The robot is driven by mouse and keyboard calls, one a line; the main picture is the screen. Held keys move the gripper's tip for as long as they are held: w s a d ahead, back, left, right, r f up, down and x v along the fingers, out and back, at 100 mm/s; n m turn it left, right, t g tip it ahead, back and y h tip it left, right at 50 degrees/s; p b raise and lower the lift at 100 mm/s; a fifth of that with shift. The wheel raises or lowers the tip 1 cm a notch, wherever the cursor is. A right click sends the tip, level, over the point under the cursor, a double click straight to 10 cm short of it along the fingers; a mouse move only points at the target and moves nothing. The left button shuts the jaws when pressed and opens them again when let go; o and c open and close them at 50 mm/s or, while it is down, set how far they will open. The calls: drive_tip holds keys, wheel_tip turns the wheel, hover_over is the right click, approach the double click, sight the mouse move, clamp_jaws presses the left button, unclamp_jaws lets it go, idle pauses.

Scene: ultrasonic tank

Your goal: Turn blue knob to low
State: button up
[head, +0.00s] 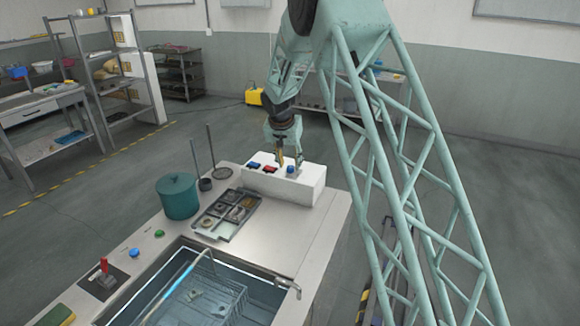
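The knob's setting and any low mark are too small to read.
The ultrasonic tank (181,248) with a wire basket is open at the front. A tray of small parts (238,226), a green pot (178,196) and upright rods (194,155) stand left of the box. The bench's right side (300,225) is clear.

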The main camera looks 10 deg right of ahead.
drive_tip(key=shift+x, duration=1.05)
drive_tip(key=c, duration=0.8)
drive_tip(key=shift+r, duration=0.1)
drive_tip(key=shift+c, duration=0.2)
